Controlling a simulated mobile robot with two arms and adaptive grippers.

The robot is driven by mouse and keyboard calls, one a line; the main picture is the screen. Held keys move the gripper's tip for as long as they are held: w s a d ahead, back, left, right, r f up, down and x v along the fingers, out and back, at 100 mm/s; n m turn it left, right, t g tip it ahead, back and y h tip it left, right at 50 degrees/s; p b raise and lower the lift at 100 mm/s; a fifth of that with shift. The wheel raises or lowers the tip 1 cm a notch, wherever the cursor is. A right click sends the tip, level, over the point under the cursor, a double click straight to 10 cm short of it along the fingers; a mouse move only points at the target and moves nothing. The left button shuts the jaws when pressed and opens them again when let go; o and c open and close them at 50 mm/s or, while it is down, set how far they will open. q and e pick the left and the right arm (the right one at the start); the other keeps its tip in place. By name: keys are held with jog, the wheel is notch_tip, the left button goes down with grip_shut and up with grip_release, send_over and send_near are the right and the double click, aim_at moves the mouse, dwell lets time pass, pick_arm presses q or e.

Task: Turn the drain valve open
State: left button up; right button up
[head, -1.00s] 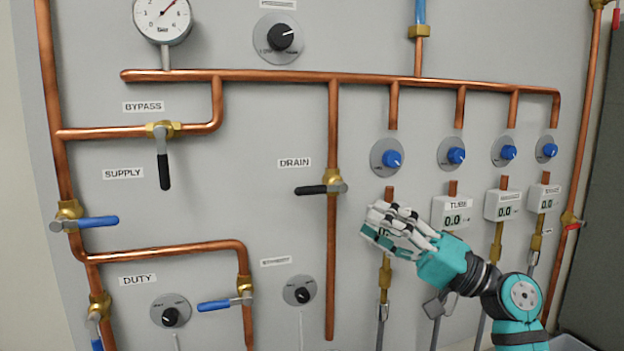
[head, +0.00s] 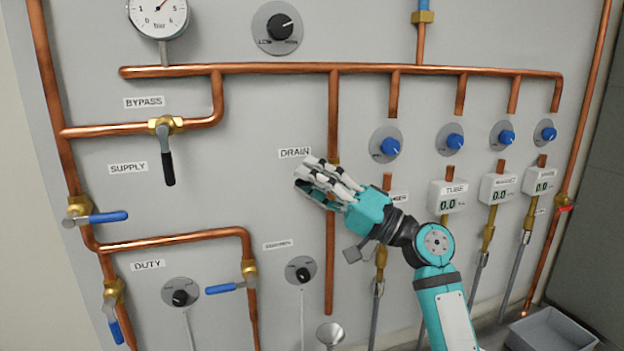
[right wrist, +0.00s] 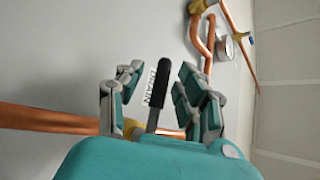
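The drain valve sits on the vertical copper pipe below the DRAIN label (head: 295,153). In the head view my right gripper (head: 312,175) is in front of it and hides most of the valve and its handle. In the right wrist view the black drain handle (right wrist: 158,94) shows between the two sets of fingers of the right gripper (right wrist: 160,75), with a gap on each side. The fingers are open, and I see no clear contact with the handle. My left gripper is in neither view.
The bypass valve (head: 166,145) with a black lever is to the left. Blue-handled valves (head: 105,218) are at far left. Blue knobs (head: 390,146) and meters (head: 447,197) are to the right. A funnel (head: 330,333) and a grey bin (head: 553,335) are below.

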grip_shut()
jog(key=shift+f, duration=0.1)
dwell(0.3)
